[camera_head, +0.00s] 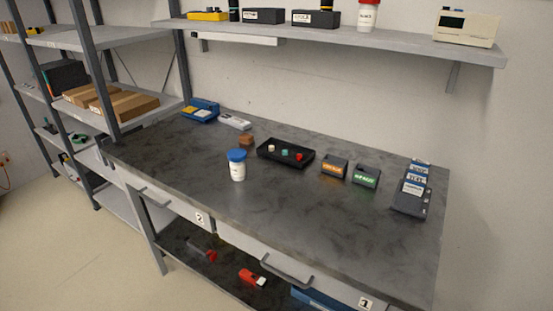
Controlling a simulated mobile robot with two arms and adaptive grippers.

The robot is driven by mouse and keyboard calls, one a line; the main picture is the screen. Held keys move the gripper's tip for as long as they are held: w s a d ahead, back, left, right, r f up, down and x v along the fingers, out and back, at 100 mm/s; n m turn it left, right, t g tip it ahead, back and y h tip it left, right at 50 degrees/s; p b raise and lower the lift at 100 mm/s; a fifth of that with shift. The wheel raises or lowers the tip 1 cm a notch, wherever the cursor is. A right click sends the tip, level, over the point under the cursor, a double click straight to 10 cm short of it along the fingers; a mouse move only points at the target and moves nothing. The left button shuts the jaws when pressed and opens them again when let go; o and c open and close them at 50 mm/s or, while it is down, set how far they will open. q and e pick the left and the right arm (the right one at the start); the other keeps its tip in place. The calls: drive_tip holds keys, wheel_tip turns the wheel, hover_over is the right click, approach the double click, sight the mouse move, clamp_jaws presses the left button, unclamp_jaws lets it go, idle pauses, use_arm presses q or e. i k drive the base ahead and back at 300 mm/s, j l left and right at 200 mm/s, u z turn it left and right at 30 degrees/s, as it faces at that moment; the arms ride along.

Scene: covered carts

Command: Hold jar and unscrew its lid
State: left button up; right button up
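A white jar (237,172) with a blue lid (236,155) stands upright on the dark grey workbench (270,205), left of the middle and towards the front edge. The lid sits on top of the jar. Nothing touches the jar. Neither of my grippers shows in the head view.
A black tray (286,153) with small items is behind the jar, near a brown block (246,140). Two small labelled boxes (334,167) and a dark device (411,199) stand to the right. A wall shelf (340,40) hangs above. The bench's front middle is clear.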

sight(237, 171)
drive_tip(key=z, duration=0.35)
drive_tip(key=j+z, duration=1)
drive_tip(key=k+j, duration=0.05)
drive_tip(key=j, duration=0.05)
